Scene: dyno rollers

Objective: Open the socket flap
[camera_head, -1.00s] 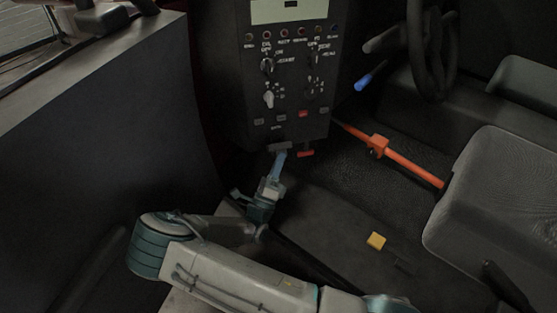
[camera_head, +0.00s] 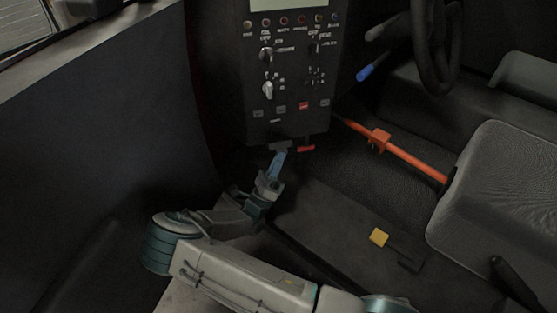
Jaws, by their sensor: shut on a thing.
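A dark control panel (camera_head: 290,80) stands upright at the top middle, with knobs, a screen edge and small buttons on its face. A small dark socket flap (camera_head: 279,146) shows at its lower edge, left of a red flap (camera_head: 306,149). My gripper (camera_head: 279,156) reaches up from below, its bluish fingers at the dark flap. The fingers are shut on the flap; the exact contact is small and partly hidden by the fingers. The flap's angle is hard to tell.
An orange-red bar (camera_head: 400,155) runs from the panel's right side to a grey seat (camera_head: 495,195). A blue-tipped lever (camera_head: 366,73) and a steering wheel (camera_head: 437,50) are at upper right. A dark wall (camera_head: 110,130) fills the left.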

